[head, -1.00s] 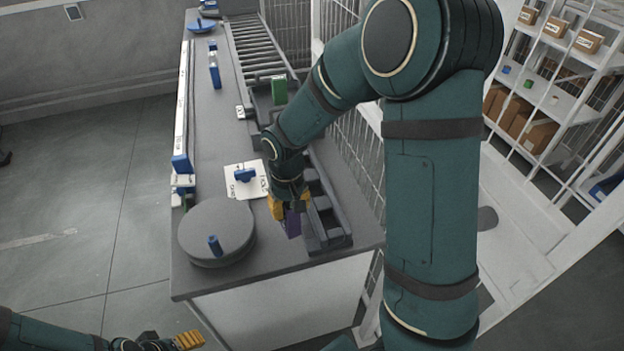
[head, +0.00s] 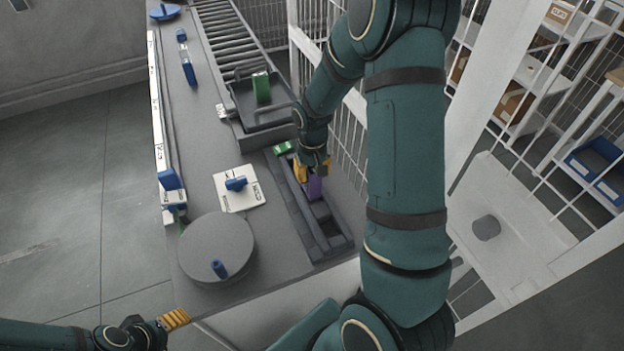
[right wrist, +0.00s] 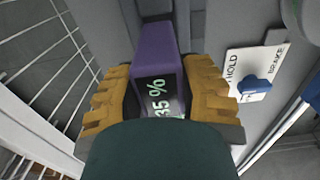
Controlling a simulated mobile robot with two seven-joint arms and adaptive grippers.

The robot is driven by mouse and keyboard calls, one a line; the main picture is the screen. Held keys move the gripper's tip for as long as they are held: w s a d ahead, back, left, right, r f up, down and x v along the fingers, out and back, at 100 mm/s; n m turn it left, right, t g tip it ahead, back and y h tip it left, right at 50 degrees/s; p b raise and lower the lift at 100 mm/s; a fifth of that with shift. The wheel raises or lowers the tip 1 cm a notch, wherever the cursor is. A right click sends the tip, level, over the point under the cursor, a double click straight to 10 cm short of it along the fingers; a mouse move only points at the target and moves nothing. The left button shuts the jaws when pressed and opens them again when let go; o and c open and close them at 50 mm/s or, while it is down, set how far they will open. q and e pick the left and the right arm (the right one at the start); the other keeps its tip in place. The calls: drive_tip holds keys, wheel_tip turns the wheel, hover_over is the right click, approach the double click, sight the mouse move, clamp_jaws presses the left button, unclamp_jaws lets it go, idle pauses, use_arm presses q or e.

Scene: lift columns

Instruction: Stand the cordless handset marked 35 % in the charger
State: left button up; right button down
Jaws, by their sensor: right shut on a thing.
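The purple handset marked 35 % (right wrist: 160,75) is between the orange fingers of my right gripper (right wrist: 160,100), its display facing the wrist camera. In the head view my right gripper (head: 312,168) holds the handset (head: 316,188) upright over the dark charger (head: 329,246), a long block with recesses on the worktop. Whether the handset's lower end touches the charger cannot be told. A green block (head: 284,147) shows at the charger's far end. My left gripper (head: 175,320) is low at the left, off the worktop; its opening does not show.
A HOLD/BRAKE plate with a blue knob (head: 237,184) and a round grey turntable (head: 215,245) lie left of the charger. Beyond it, a tray (head: 243,104) with a green block (head: 261,87) sits at the roller conveyor's end. White mesh fencing (head: 345,140) runs close along the right.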

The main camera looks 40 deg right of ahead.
wheel_tip(320, 180, down, 3)
drive_tip(key=shift+f, duration=0.1)
drive_tip(key=shift+f, duration=0.15)
drive_tip(key=shift+f+b, duration=0.25)
drive_tip(key=shift+b, duration=0.15)
drive_tip(key=c, duration=0.6)
unclamp_jaws()
drive_tip(key=shift+r, duration=0.1)
drive_tip(key=shift+r+p, duration=0.25)
drive_tip(key=shift+p, duration=0.1)
wheel_tip(320, 180, up, 12)
drive_tip(key=shift+r, duration=0.1)
